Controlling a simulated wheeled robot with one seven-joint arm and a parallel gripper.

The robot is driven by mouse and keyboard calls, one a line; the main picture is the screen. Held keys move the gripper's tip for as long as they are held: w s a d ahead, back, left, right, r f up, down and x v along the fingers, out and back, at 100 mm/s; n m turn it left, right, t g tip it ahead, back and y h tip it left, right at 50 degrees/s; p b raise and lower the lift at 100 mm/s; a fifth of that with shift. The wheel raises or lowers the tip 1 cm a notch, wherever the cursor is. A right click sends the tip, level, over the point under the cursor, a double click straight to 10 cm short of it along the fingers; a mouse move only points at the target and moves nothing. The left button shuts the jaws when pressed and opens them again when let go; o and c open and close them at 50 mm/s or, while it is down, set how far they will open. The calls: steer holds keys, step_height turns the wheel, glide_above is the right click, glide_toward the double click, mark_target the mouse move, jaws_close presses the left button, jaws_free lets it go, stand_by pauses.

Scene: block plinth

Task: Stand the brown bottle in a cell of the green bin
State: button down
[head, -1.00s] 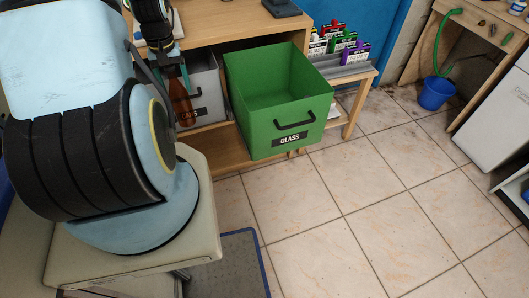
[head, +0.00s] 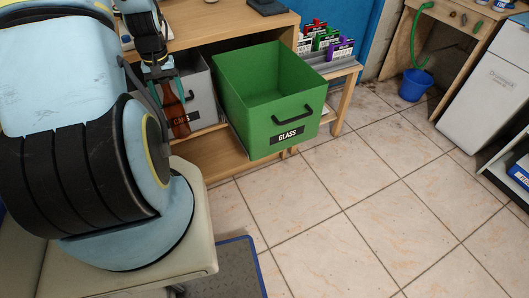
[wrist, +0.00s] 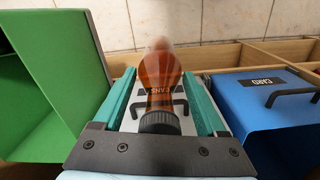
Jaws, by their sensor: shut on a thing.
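The brown bottle (head: 176,108) is in my gripper (head: 160,72), which is shut on it. In the head view it hangs below the gripper, slightly tilted, in front of the grey bin. In the wrist view the bottle (wrist: 158,75) lies between the two teal fingers of my gripper (wrist: 160,105), its dark cap towards the camera. The green bin (head: 262,128), labelled GLASS, stands to the right of the bottle, apart from it. Its near walls and part of its inside show, but I cannot make out cells. In the wrist view the green bin (wrist: 85,60) is at left.
The grey bin (head: 200,95) is just behind the bottle. A blue bin (wrist: 265,105) labelled CARD is at right in the wrist view. A wooden shelf (head: 215,160) runs below the bins. The tiled floor (head: 350,200) at right is open.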

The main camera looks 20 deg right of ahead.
mark_target(178, 120)
step_height(178, 120, down, 10)
steer(key=b, duration=0.9)
steer(key=shift+f, duration=0.2)
steer(key=shift+r, duration=0.45)
